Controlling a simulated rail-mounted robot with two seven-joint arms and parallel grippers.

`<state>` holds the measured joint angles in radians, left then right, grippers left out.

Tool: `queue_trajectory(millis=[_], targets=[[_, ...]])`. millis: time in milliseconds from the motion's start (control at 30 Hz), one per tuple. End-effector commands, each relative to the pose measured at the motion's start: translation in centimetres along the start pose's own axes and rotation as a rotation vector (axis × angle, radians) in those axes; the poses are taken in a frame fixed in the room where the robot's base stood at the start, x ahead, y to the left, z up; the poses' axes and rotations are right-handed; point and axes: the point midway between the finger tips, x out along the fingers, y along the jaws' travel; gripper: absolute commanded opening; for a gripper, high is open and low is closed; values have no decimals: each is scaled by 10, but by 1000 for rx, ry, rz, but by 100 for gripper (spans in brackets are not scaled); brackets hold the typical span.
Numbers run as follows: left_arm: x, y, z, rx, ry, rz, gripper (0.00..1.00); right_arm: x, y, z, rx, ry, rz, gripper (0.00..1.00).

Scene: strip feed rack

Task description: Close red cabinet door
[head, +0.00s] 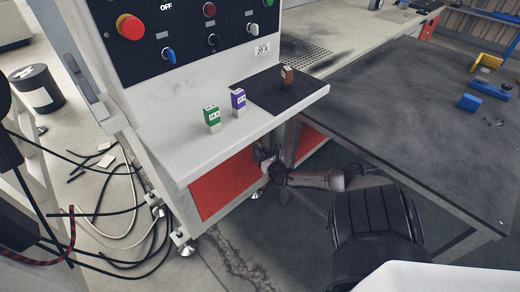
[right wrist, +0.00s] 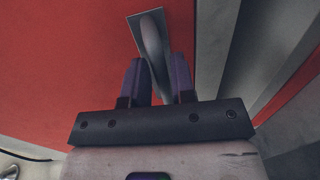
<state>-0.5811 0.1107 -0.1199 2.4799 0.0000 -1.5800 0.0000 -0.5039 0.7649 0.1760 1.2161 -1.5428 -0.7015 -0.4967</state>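The red cabinet door (head: 226,186) is under the white control desk in the head view. It fills much of the right wrist view (right wrist: 60,60) and looks close to flush with its frame, though a small gap is hard to rule out. Its grey metal handle (right wrist: 150,42) is near the door's right edge. My right gripper (head: 267,163) is at this edge. In the right wrist view its two purple-grey fingers (right wrist: 158,80) sit on either side of the handle, closed in on it. The handle's lower end is partly hidden between them. My left gripper is not in view.
A dark table (head: 420,110) stands to the right, above my right arm. The desk (head: 190,155) overhangs the door and carries small labelled blocks. A second red panel (head: 311,141) is past the cabinet leg. Cables (head: 110,215) lie on the floor at left.

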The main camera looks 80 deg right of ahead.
Motion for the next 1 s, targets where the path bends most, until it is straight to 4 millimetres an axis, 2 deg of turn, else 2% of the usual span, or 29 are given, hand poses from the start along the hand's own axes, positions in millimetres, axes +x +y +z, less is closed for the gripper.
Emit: queue_trajectory(millis=[33,200,500,700,1000], targets=[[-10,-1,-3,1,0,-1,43,-11,-1,5,0,5,0,24],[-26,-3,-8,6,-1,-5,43,-45,0,5,0,4,0,24],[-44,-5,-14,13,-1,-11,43,-95,0,3,2,2,-1,24],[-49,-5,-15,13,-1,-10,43,-111,0,2,2,0,0,24],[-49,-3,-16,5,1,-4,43,-116,0,1,2,-1,-1,24]])
